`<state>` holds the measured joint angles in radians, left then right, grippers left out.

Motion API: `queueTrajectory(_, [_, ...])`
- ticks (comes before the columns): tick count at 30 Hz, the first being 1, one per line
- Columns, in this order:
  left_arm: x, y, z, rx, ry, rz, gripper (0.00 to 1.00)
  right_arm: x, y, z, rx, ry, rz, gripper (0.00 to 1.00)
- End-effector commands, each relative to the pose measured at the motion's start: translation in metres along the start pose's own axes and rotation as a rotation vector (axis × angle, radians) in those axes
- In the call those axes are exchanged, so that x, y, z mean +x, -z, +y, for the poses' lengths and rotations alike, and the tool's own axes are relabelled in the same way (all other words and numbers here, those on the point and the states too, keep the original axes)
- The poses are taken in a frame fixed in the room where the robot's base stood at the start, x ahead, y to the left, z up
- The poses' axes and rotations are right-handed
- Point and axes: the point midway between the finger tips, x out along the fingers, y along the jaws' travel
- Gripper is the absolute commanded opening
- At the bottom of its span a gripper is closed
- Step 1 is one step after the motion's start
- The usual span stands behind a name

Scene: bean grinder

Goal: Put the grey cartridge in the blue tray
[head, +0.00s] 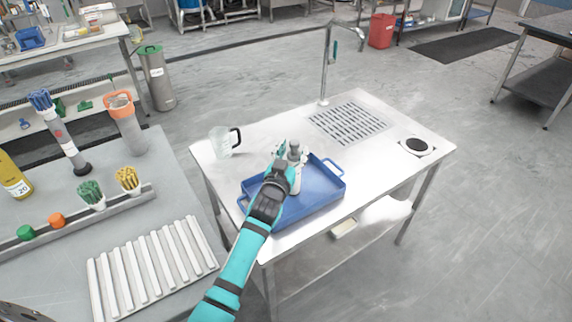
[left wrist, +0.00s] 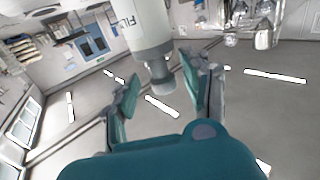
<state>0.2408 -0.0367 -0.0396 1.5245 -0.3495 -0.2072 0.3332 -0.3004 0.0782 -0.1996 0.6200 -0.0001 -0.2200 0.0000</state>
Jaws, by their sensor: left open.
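The blue tray (head: 325,197) lies on the metal table. The grey cartridge (head: 295,178), a pale cylinder with a darker grey neck and cap, appears upright inside it, partly hidden by my left gripper. The cartridge also shows in the left wrist view (left wrist: 147,28), with part of some lettering on its body. My left gripper (head: 284,160) is over the tray, right at the cartridge. In the left wrist view my left gripper (left wrist: 163,75) has its fingers spread, with the cartridge's narrow end between them. Whether a finger touches it I cannot tell. My right gripper is in neither view.
A clear jug (head: 221,143) with a black handle stands behind the tray at the left. A drain grate (head: 348,122), a tall tap (head: 325,70) and a round black-centred fixture (head: 416,146) are farther back and right. A left-hand counter holds brushes, tubes and a ribbed rack (head: 150,265).

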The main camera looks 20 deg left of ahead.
Motion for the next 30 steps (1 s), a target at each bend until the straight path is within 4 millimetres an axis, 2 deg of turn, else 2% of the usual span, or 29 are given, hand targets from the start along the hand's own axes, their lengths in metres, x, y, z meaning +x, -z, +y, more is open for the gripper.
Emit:
queueTrajectory(9, [-0.069,-0.003,0.000,-0.001,0.000,-0.004,0.48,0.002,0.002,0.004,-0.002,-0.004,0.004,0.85])
queueTrajectory(15, [-0.099,-0.002,0.000,0.000,0.000,-0.003,0.48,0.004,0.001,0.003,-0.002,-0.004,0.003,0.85])
queueTrajectory(20, [-0.108,0.000,0.000,0.000,0.000,-0.001,0.48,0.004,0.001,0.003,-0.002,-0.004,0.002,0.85])
queueTrajectory(30, [-0.109,0.000,0.000,0.000,0.000,-0.001,0.48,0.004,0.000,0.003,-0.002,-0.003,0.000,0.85])
